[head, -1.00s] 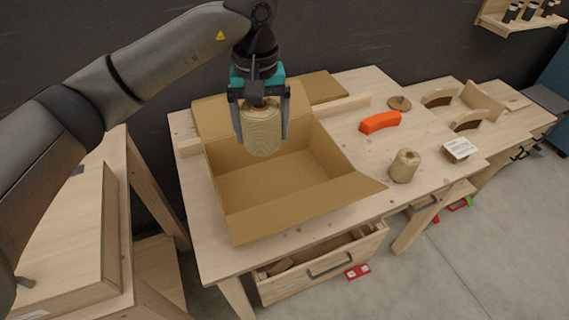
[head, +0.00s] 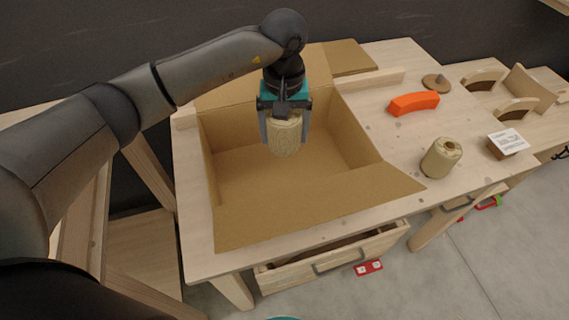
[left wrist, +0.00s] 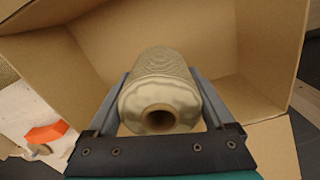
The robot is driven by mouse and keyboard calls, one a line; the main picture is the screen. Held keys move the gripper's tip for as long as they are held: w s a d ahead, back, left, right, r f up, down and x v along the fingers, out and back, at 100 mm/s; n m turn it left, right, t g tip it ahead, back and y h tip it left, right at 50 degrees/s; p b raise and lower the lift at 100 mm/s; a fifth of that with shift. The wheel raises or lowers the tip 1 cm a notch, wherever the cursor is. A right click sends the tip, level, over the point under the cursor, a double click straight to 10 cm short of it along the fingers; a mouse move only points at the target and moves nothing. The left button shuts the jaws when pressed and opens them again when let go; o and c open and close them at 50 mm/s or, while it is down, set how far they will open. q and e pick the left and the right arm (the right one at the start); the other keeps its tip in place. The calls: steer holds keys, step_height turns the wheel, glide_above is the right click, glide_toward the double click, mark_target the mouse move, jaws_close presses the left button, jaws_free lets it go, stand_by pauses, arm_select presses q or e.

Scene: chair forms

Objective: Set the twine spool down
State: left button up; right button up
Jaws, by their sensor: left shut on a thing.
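A pale beige twine spool (head: 285,136) is held upright between the fingers of my left gripper (head: 284,128). The spool is over the open cardboard box (head: 245,180), within its walls in the head view. The left wrist view shows the spool (left wrist: 158,88) end-on, with its hollow core, between the two grey fingers (left wrist: 160,100). The box (left wrist: 85,40) surrounds it there, and its inside looks empty. I cannot tell whether the spool touches the box floor. A second similar spool (head: 441,158) stands on the bench right of the box. My right gripper is not in view.
An orange curved piece (head: 413,103) and a round wooden knob (head: 436,82) lie on the workbench (head: 395,150). Curved wooden forms (head: 483,78) and a small labelled block (head: 507,142) are farther right. A drawer (head: 330,258) stands open below. Box flaps stick outward.

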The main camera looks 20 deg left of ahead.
arm_select(q)
step_height(320, 180, down, 11)
steer(key=shift+r+b, duration=0.1)
steer(key=shift+b, duration=0.4)
steer(key=shift+f, duration=0.2)
steer(key=o, duration=1.2)
steer(key=shift+o, duration=0.2)
step_height(320, 180, up, 12)
steer(key=p, duration=0.1)
steer(key=shift+r, duration=0.15)
